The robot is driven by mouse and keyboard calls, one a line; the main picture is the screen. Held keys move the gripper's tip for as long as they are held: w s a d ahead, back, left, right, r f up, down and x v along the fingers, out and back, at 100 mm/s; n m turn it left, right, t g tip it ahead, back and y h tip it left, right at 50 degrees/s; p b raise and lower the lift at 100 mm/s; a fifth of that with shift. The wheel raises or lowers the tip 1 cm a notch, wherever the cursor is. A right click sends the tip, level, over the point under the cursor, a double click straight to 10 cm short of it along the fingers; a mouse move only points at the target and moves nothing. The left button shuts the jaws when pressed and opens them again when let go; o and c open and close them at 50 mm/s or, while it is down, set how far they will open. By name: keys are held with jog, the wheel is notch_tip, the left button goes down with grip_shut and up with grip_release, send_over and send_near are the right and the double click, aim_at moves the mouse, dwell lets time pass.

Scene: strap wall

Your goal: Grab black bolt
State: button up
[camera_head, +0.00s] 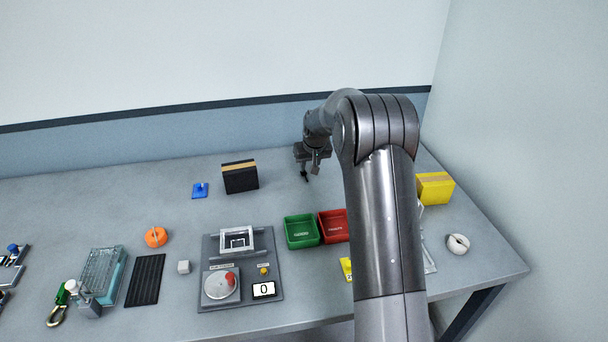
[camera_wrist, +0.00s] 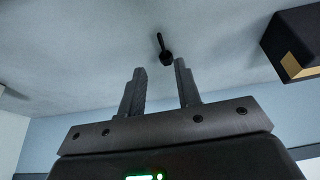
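The black bolt (camera_wrist: 165,55) is on the grey table, with its thicker head toward my gripper and its thin shaft pointing away in the wrist view. In the head view the bolt (camera_head: 305,177) is a small dark shape just below my gripper (camera_head: 315,168), partly blending with it. In the wrist view my gripper (camera_wrist: 160,66) is open, with a clear gap between its two fingers. The bolt appears beyond the fingertips, roughly in line with the gap and nearer the right finger. Nothing is held.
A black box with a tan stripe (camera_head: 240,178) stands left of my gripper; it shows at the right in the wrist view (camera_wrist: 290,40). A green bin (camera_head: 301,232) and a red bin (camera_head: 333,227) are in front. A blue piece (camera_head: 200,190) lies farther left. My arm hides table at right.

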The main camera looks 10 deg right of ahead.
aim_at(305, 176)
jog(key=shift+x, duration=3.1)
jog(key=shift+w+a+r, duration=0.1)
jog(key=shift+a, duration=0.1)
grip_shut()
